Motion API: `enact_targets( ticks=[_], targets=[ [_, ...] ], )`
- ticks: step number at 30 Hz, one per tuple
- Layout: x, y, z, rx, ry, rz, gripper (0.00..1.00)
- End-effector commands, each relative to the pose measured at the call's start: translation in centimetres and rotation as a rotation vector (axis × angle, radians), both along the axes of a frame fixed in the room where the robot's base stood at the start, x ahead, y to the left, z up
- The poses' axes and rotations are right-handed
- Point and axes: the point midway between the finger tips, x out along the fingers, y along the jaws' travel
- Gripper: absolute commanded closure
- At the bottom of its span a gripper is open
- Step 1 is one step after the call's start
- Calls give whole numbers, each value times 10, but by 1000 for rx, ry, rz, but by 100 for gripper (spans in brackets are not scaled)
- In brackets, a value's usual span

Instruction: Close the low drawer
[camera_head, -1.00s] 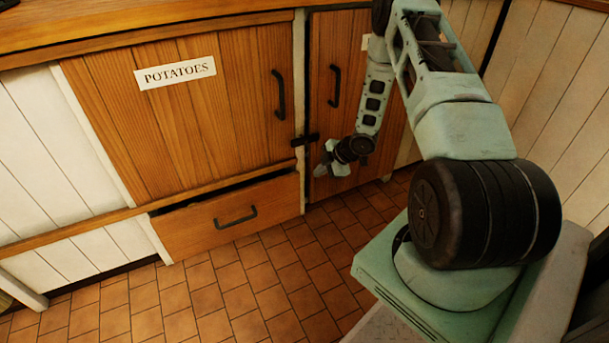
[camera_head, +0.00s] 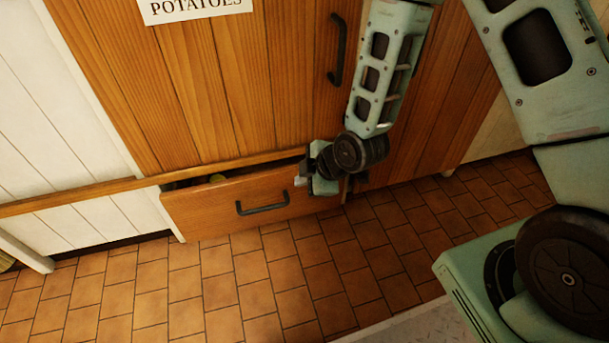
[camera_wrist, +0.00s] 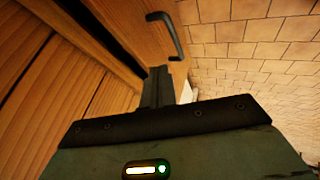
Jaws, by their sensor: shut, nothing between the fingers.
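The low drawer (camera_head: 205,212) is wooden with a black bar handle (camera_head: 262,204). It stands partly open below the potatoes cupboard door, with a dark gap along its top. Its front and handle also show in the wrist view (camera_wrist: 125,28), with the dark opening beside it. My gripper (camera_head: 302,181) is at the right end of the drawer, to the right of the handle. In the wrist view the fingers (camera_wrist: 160,82) are together and empty, close to the drawer front near the handle. I cannot tell whether they touch it.
The cupboard door (camera_head: 220,90) with a "POTATOES" label (camera_head: 195,8) is above the drawer. A small yellowish-green thing (camera_head: 217,178) shows inside the drawer. White plank panels (camera_head: 60,110) are on the left. The tiled floor (camera_head: 230,285) before the drawer is clear.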

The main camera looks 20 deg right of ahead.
Motion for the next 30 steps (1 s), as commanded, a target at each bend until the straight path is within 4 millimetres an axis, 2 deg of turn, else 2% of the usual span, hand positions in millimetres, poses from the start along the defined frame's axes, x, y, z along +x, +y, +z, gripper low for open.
enact_targets(
  ticks=[1, 3, 12, 15, 19, 30],
  targets=[
    [4, 4, -13, 1, 1, 0, 100],
    [11, 9, -25, 2, 0, -1, 100],
    [42, 30, -72, 2, -1, -3, 100],
    [60, 27, -67, 2, -5, -5, 100],
    [72, 27, -66, 3, -1, -4, 100],
    [79, 27, -64, 1, 1, -2, 100]
  ],
)
